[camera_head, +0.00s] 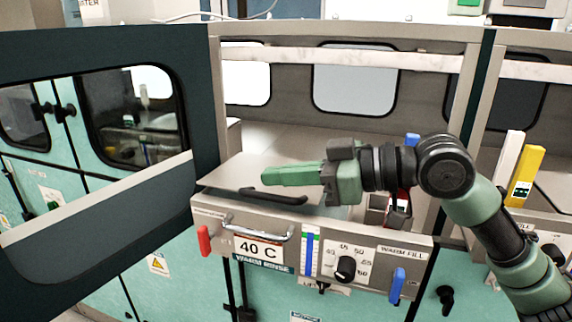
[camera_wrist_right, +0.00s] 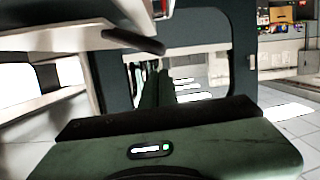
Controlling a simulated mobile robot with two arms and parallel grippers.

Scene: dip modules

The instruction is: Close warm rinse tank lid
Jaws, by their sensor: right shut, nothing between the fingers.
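The warm rinse tank (camera_head: 205,212) has a front panel reading "40 C" and "WARM RINSE". Its lid (camera_head: 228,177) is a pale metal plate with a black bar handle (camera_head: 275,196) near the front edge. The lid looks roughly level over the tank top; I cannot tell whether it rests fully on the rim. My right gripper (camera_head: 268,175) is shut and empty, pointing left just above the lid and behind the handle. In the right wrist view the shut fingers (camera_wrist_right: 155,88) show near the black handle (camera_wrist_right: 133,42). My left gripper is out of view.
An open dark door with a window (camera_head: 130,110) fills the left side. The panel carries a metal bar handle (camera_head: 260,232), a black knob (camera_head: 346,268), a red lever (camera_head: 204,240) and a blue lever (camera_head: 397,285). A yellow handle (camera_head: 525,175) stands at right.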

